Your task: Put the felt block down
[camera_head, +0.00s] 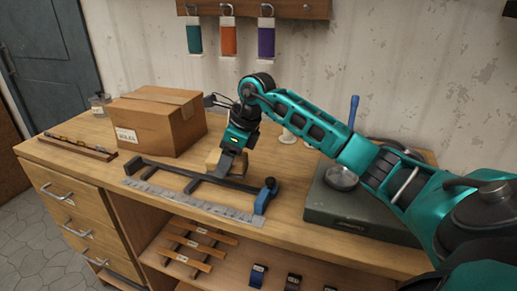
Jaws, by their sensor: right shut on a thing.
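My right gripper (228,163) reaches over the middle of the wooden workbench (100,150), its fingers pointing down. It is shut on the felt block (240,166), a small tan block at the fingertips, partly hidden by the fingers. The block is low, close to the bench top behind the black clamp; I cannot tell whether it touches the wood. My left gripper is out of view.
A black bar clamp (165,167) with a blue end and a metal ruler (190,203) lie in front. A cardboard box (155,125) stands left. A dark green slab (350,208) with a round metal dish (341,177) is right.

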